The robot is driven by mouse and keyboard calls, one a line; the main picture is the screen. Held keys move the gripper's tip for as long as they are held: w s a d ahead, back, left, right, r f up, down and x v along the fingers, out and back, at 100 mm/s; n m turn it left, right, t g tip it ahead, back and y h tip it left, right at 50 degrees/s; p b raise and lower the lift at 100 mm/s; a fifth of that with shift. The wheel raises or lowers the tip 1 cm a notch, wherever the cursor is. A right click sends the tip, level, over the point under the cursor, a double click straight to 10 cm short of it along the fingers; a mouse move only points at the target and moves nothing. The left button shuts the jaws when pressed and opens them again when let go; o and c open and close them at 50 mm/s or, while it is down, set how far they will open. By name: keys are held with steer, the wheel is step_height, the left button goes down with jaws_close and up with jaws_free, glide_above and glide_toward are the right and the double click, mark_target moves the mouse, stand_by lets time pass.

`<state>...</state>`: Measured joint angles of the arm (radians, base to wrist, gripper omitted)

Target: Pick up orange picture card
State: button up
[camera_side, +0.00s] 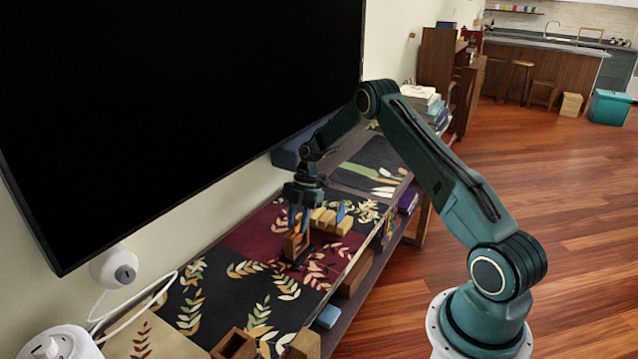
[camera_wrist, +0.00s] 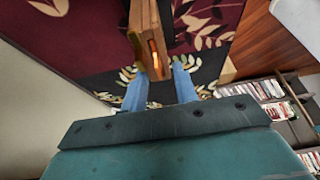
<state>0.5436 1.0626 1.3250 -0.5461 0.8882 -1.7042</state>
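A brown wooden holder (camera_side: 295,244) stands on the patterned table cover in the side view, with a dark piece at its base. In the wrist view the wooden holder (camera_wrist: 144,22) reaches down toward the gap between my fingers. A narrow orange strip (camera_wrist: 155,56) shows on its near face; it may be the orange picture card, but its picture side is not visible. My gripper (camera_side: 297,217) points down just above the holder. In the wrist view my gripper's (camera_wrist: 160,88) two blue fingers are apart, with the holder's end between or just beyond the tips; contact cannot be told.
Several wooden blocks (camera_side: 331,220) stand close right of the holder. Wooden boxes (camera_side: 234,345) sit at the near end. A large black screen (camera_side: 180,100) hangs along the wall side. Books (camera_side: 425,98) are stacked at the far end. The dark cover nearer the camera is mostly clear.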

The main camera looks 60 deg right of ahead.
steer(key=shift+c, duration=0.2)
jaws_close()
steer(key=shift+r, duration=0.1)
step_height(320, 180, up, 20)
stand_by(0.9)
steer(key=shift+w, duration=0.1)
stand_by(0.7)
